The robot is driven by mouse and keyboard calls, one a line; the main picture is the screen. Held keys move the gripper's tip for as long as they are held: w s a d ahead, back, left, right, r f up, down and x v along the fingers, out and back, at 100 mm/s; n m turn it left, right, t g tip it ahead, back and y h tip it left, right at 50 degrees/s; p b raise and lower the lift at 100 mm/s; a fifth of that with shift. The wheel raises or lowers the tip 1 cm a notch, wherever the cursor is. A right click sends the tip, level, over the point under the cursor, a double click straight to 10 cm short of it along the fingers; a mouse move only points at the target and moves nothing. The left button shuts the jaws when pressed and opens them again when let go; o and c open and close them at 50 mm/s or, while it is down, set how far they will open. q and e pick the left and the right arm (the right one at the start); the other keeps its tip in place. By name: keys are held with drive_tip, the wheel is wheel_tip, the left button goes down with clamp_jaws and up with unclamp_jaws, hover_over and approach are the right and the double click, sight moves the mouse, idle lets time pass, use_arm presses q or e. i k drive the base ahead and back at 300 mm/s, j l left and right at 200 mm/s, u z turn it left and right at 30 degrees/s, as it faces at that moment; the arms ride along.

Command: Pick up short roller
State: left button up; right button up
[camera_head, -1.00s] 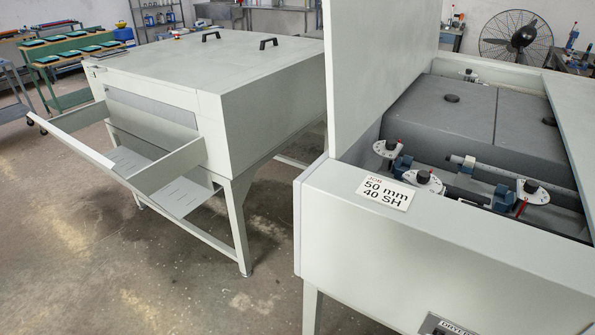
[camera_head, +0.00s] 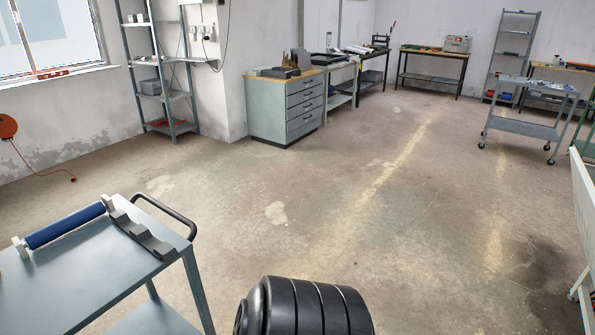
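A blue roller (camera_head: 65,226) with light end pieces lies along the far edge of a grey-blue cart (camera_head: 90,275) at the lower left. No other roller is in view beside it, so its length cannot be compared. A grey notched holder (camera_head: 140,235) sits on the cart to the right of the roller, with its notches empty. Neither of my grippers is in view.
The cart has a dark handle (camera_head: 168,212). A black ribbed rounded object (camera_head: 310,308) is at the bottom centre. A drawer cabinet (camera_head: 286,107), a shelf rack (camera_head: 160,80) and a grey trolley (camera_head: 525,126) stand farther back. The middle floor is clear.

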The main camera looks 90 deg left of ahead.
sight(40, 237)
drive_tip(key=u, duration=2.55)
drive_tip(key=j+u, duration=0.15)
drive_tip(key=u, duration=0.35)
drive_tip(key=i+u, duration=0.1)
drive_tip(key=u, duration=0.85)
drive_tip(key=i+j+u, duration=0.1)
drive_tip(key=i, duration=0.2)
drive_tip(key=i+j+u, duration=0.1)
drive_tip(key=i+j, duration=0.1)
drive_tip(key=i, duration=0.1)
